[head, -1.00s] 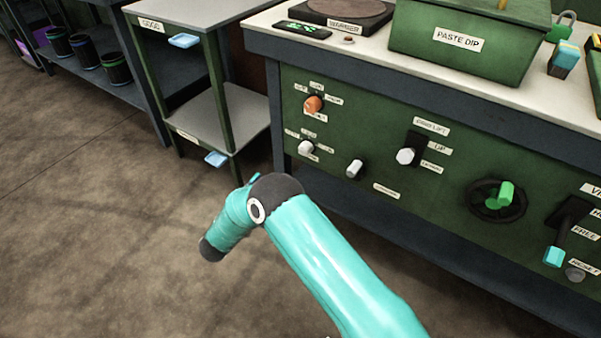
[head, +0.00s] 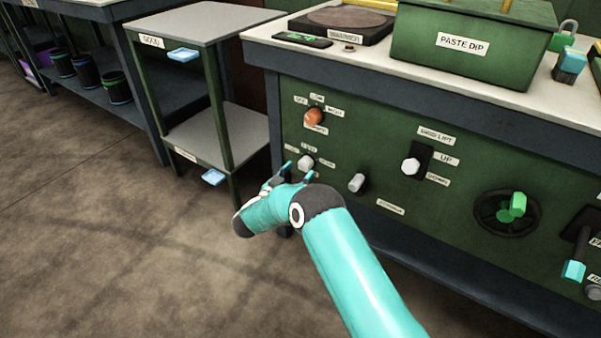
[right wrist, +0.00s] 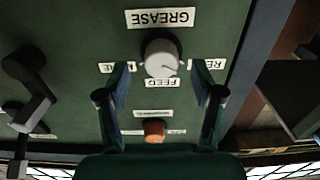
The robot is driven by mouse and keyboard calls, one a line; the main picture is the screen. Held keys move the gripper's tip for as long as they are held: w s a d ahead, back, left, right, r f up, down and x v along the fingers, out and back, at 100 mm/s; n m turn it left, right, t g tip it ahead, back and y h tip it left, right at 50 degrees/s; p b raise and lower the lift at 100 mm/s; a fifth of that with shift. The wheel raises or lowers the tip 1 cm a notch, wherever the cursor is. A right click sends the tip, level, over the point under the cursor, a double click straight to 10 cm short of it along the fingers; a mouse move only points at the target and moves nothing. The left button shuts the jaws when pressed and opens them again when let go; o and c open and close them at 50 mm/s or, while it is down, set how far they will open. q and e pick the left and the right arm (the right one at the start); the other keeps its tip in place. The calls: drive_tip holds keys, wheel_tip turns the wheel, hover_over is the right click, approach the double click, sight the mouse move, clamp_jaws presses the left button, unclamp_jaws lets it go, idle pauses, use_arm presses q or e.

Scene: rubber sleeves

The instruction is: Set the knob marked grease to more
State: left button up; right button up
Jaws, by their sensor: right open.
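The grease knob (head: 306,162) is pale grey-white and sits low on the left of the green panel, below an orange knob (head: 314,117). In the right wrist view the knob (right wrist: 161,55) appears upside down, between the GREASE label (right wrist: 161,18) and a FEED label (right wrist: 161,83). Small labels on either side are partly covered by my fingers; its exact setting is unclear. My right gripper (head: 300,172) is open in front of the knob. In the right wrist view its fingertips (right wrist: 161,72) lie on either side of the knob, apparently not touching. My left gripper is out of view.
Another pale knob (head: 357,182), a switch knob (head: 411,167) and a green-handled wheel (head: 506,212) stand to the right on the panel. A grey shelf cart (head: 205,22) stands to the left. The floor in front is clear.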

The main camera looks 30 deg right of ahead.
drive_tip(key=shift+x, duration=1.3)
drive_tip(key=c, duration=1.2)
drive_tip(key=shift+o, duration=0.2)
drive_tip(key=shift+a, duration=0.25)
drive_tip(key=shift+d, duration=0.15)
